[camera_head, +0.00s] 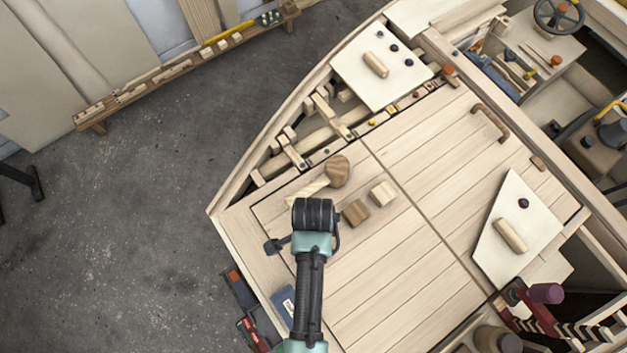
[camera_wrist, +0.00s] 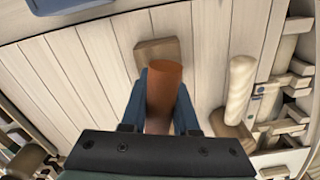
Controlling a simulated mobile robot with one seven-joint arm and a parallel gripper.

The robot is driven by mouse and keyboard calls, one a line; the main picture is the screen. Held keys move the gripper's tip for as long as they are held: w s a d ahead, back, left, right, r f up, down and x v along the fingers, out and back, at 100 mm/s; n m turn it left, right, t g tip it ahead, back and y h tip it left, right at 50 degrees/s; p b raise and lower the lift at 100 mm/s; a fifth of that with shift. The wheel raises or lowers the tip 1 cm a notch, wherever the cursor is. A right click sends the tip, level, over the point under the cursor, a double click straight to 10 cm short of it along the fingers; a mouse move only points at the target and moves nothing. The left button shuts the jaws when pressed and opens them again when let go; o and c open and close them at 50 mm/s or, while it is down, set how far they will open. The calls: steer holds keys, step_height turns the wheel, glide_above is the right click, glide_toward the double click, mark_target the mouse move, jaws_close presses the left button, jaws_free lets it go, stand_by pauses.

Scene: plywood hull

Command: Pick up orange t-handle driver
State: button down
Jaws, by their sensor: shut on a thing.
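In the wrist view, an orange-brown cylindrical handle (camera_wrist: 165,88) stands between the fingers of my gripper (camera_wrist: 162,98). The gripper is shut on it, with a dark blue finger on each side. I take it for the orange t-handle driver; its crossbar and shaft cannot be made out. In the head view my arm's dark wrist hides the driver and the fingers, over the left part of the plank deck (camera_head: 385,260). I cannot tell whether the driver touches the deck.
A wooden mallet (camera_head: 337,172) and two wood blocks (camera_head: 355,212) (camera_head: 383,193) lie close beside my wrist on the deck. Slotted framing (camera_head: 300,150) runs along the hull's upper left edge. The deck's middle is clear. A cream panel (camera_head: 520,225) lies at right.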

step_height(320, 180, up, 11)
steer(key=shift+f, duration=0.15)
step_height(320, 180, up, 4)
steer(key=p, duration=0.5)
steer(key=shift+r+p, duration=0.2)
steer(key=shift+p, duration=0.15)
steer(key=shift+f, duration=0.1)
